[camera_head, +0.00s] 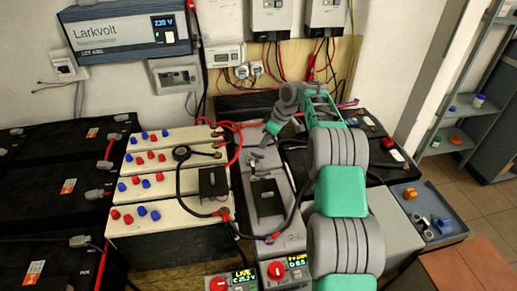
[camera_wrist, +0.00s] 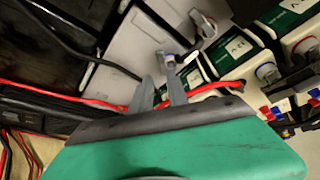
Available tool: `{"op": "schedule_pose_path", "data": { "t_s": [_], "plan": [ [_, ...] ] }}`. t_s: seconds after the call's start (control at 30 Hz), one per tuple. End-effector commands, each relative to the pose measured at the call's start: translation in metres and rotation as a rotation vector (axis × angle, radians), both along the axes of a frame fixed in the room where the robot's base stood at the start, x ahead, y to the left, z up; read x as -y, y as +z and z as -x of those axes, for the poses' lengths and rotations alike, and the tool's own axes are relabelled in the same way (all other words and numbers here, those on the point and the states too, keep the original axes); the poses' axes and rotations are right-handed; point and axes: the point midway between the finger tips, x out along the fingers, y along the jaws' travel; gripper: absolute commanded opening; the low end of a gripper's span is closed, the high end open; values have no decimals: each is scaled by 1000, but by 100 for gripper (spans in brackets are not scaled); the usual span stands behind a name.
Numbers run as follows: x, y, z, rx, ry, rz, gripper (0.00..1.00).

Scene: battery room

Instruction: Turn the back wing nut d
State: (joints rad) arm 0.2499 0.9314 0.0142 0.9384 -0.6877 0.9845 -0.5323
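A grey wing nut (camera_wrist: 170,62) on a terminal post shows in the wrist view on the pale grey battery top, just beyond my fingertips. My gripper (camera_wrist: 162,84) has two grey fingers standing apart, with a gap between them and nothing clearly held. In the head view my gripper (camera_head: 264,141) points down at the back of the grey battery (camera_head: 252,194), close to a small grey terminal fitting (camera_head: 254,158). I cannot tell whether the fingers touch the nut. No letter d is readable.
Red cables run close behind my fingers in the wrist view. Cream batteries (camera_head: 165,213) with red and blue caps stand to the left. A black cable (camera_head: 181,181) loops over them. A blue tray (camera_head: 441,218) with small parts lies at right.

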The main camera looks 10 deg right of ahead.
Motion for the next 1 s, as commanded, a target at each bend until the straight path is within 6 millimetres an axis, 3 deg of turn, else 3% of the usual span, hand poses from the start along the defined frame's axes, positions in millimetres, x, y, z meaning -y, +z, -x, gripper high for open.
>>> {"op": "schedule_pose_path", "data": {
  "t_s": [0.2,0.4,0.7,0.93,1.0],
  "plan": [
    [-24,-35,-9,-1,19,-1,20],
    [-32,-61,-17,2,17,0,20],
    [-32,-66,-18,3,14,1,20],
    [-31,-66,-18,2,13,0,1],
    [-31,-66,-18,2,13,0,0]
  ]
}}
